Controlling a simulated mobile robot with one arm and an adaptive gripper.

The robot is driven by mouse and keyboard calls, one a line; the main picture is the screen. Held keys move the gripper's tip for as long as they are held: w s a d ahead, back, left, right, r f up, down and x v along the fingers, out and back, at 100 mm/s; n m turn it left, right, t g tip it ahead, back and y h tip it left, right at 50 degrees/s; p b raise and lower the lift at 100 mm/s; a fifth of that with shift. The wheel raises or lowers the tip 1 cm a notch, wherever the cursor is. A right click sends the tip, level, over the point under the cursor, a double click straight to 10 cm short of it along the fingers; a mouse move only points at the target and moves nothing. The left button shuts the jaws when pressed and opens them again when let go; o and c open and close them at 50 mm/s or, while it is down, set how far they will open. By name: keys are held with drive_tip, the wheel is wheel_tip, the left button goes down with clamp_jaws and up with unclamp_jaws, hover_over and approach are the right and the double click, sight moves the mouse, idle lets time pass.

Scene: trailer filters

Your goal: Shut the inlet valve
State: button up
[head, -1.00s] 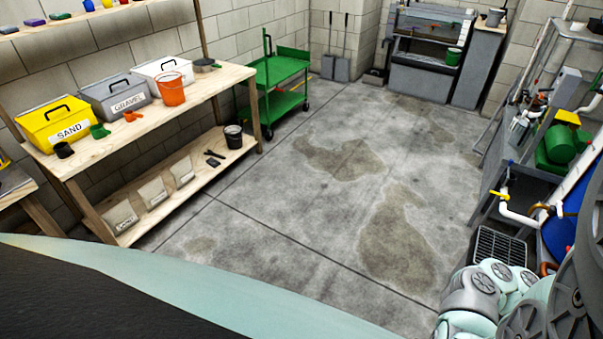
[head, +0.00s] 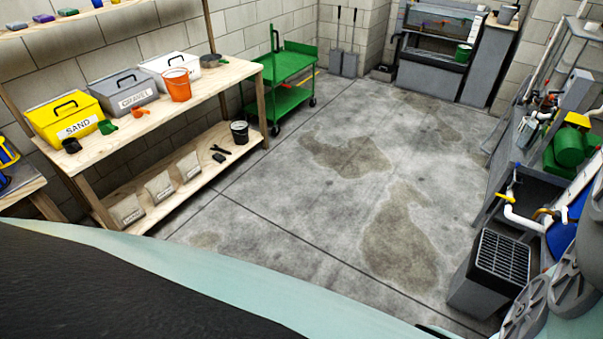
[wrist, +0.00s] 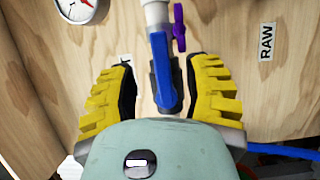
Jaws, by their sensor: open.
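In the wrist view, my gripper (wrist: 163,85) is open, with one yellow ridged finger on each side of a blue lever handle (wrist: 160,68). The blue lever hangs downward from a white pipe fitting (wrist: 156,12), with a dark grey part behind it. Both fingers look apart from the lever. A small purple handle (wrist: 179,28) sticks out to the right of the fitting. No label tells which handle is the inlet valve. My gripper is not visible in the head view. There, a yellow-handled valve (head: 505,197) sits on white piping at the right.
A plywood panel with a RAW label (wrist: 267,41) stands behind the valve; a round gauge (wrist: 80,8) is at upper left. In the head view, a grey crate (head: 492,262) stands below the right bench. The concrete floor (head: 300,215) is clear. A wooden shelf bench (head: 190,110) stands left.

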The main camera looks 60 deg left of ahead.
drive_tip(key=shift+d+p, duration=0.35)
drive_tip(key=shift+d, duration=1.45)
clamp_jaws()
drive_tip(key=shift+a+f, duration=0.1)
